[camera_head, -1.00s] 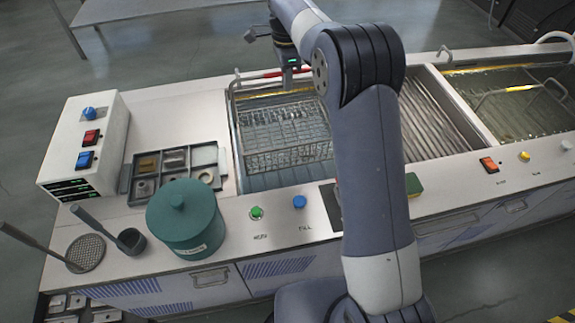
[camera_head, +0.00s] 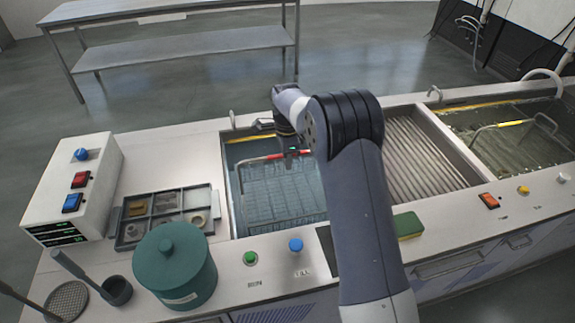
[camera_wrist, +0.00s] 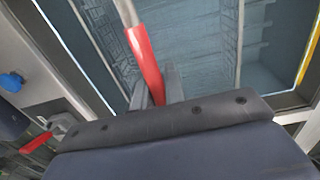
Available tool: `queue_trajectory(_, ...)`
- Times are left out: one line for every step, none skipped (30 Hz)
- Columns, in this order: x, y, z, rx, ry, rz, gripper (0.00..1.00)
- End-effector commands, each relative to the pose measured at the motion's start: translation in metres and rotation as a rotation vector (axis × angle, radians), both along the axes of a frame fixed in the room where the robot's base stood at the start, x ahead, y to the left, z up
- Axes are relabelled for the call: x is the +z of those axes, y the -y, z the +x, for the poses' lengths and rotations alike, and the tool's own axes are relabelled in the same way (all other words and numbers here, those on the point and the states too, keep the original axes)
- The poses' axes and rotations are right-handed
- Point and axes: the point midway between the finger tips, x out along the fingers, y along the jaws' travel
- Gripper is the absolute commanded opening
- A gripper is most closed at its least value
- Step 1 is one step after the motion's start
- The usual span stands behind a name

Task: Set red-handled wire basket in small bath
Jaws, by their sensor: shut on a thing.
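The red-handled wire basket (camera_head: 280,198) is inside the small bath (camera_head: 229,205), the left basin in the head view. Its mesh looks blue and dim, as if under the liquid. The red handle (camera_head: 258,158) rises toward the bath's far side; it also shows large in the wrist view (camera_wrist: 146,60). My gripper (camera_head: 289,158) is over the bath, shut on the handle. Its fingers (camera_wrist: 158,88) sit either side of the red grip in the wrist view. My arm hides part of the bath's right side. I cannot tell whether the basket touches the floor of the bath.
Right of the small bath is a ribbed drain section (camera_head: 430,150), then a larger bath (camera_head: 480,155) with a yellow-handled basket (camera_head: 515,124). A teal lidded pot (camera_head: 175,265), a parts tray (camera_head: 165,214) and a control box (camera_head: 75,190) stand at left. A green sponge (camera_head: 408,225) lies in front.

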Motion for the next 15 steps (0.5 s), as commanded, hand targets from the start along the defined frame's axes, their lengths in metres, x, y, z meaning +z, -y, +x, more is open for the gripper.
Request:
queue_trajectory(-0.007, 0.0, 0.0, 0.0, -0.003, -0.001, 0.0)
queue_trajectory(-0.011, 0.0, 0.0, 0.0, -0.003, -0.001, 0.0)
queue_trajectory(-0.016, 0.0, 0.0, 0.0, -0.003, -0.001, 0.0)
queue_trajectory(-0.02, 0.0, 0.0, 0.0, -0.002, 0.0, 0.0)
queue_trajectory(-0.022, 0.0, 0.0, 0.0, -0.001, 0.0, 0.0)
queue_trajectory(-0.023, 0.0, 0.0, 0.0, -0.001, 0.0, 0.0)
queue_trajectory(-0.024, 0.0, 0.0, 0.0, 0.0, 0.0, 0.0)
queue_trajectory(-0.023, 0.0, 0.0, 0.0, 0.0, 0.0, 0.0)
queue_trajectory(-0.023, 0.0, 0.0, 0.0, 0.0, 0.0, 0.0)
queue_trajectory(-0.023, 0.0, 0.0, 0.0, 0.0, 0.0, 0.0)
queue_trajectory(-0.023, 0.0, 0.0, 0.0, 0.0, 0.0, 0.0)
queue_trajectory(-0.025, 0.0, -0.001, 0.0, -0.002, 0.0, 0.15)
queue_trajectory(-0.024, 0.0, -0.001, 0.0, -0.002, 0.0, 0.18)
queue_trajectory(-0.024, 0.0, 0.0, 0.0, -0.002, 0.0, 0.2)
queue_trajectory(-0.024, 0.0, 0.0, 0.0, -0.002, 0.0, 0.24)
